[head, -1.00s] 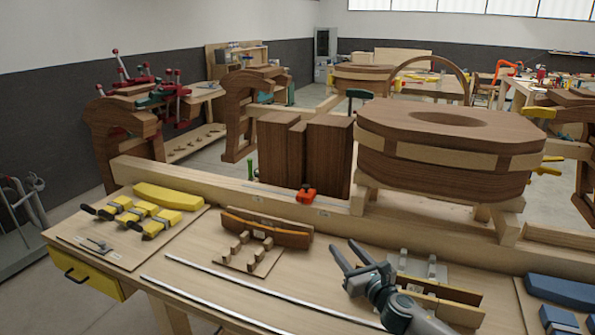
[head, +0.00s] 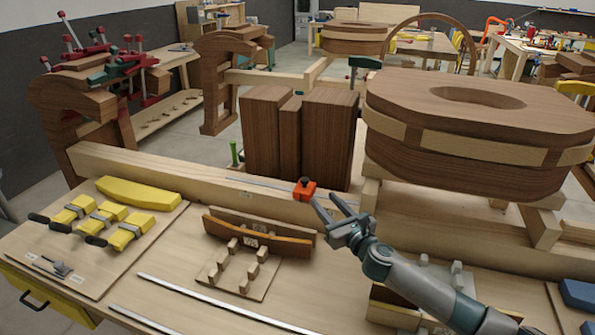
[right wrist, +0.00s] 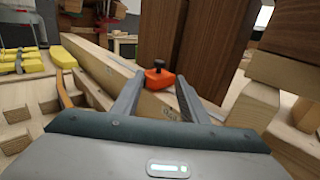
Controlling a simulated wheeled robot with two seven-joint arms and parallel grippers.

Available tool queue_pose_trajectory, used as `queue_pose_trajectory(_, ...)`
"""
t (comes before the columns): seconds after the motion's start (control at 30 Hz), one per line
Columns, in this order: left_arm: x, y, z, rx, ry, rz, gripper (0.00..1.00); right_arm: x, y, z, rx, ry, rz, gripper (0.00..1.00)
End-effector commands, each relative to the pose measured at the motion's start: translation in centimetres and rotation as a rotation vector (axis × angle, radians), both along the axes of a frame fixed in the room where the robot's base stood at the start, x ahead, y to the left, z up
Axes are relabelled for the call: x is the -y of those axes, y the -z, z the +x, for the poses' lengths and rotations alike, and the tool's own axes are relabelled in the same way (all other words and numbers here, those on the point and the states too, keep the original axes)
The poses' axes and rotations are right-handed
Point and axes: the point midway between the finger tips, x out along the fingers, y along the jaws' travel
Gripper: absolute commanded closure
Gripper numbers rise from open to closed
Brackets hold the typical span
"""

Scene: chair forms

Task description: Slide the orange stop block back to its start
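The orange stop block (head: 304,190) with a dark knob sits on the long wooden beam (head: 210,192), in front of the dark wooden blocks. It also shows in the right wrist view (right wrist: 159,78), between and beyond the fingertips. My right gripper (head: 328,204) is open and empty, with its fingers pointing at the block from the front right. In the right wrist view the two fingers (right wrist: 156,95) are spread apart, with the block framed in the gap. I cannot tell whether a finger touches it. My left gripper is not in view.
Curved wooden pieces (head: 258,236) on a pegged board lie just in front of the beam. Dark wooden blocks (head: 262,135) stand behind it, and a large wooden form (head: 470,120) stands at right. Yellow blocks (head: 127,230) lie on a board at left. Metal strips (head: 215,300) lie in front.

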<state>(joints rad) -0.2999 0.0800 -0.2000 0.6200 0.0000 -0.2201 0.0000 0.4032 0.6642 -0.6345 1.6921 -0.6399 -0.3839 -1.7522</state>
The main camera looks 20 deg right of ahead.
Motion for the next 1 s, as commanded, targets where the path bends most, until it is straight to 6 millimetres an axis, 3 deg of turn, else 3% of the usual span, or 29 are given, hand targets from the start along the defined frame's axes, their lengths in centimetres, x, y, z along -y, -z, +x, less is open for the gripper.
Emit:
queue_pose_trajectory(0.47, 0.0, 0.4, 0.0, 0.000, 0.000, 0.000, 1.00, -0.2, 0.1, 1.2, 0.000, 0.000, -0.001, 0.60)
queue_pose_trajectory(1.0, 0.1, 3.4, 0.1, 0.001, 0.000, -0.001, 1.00, -1.8, 0.3, 9.2, 0.002, 0.001, 0.000, 0.60)
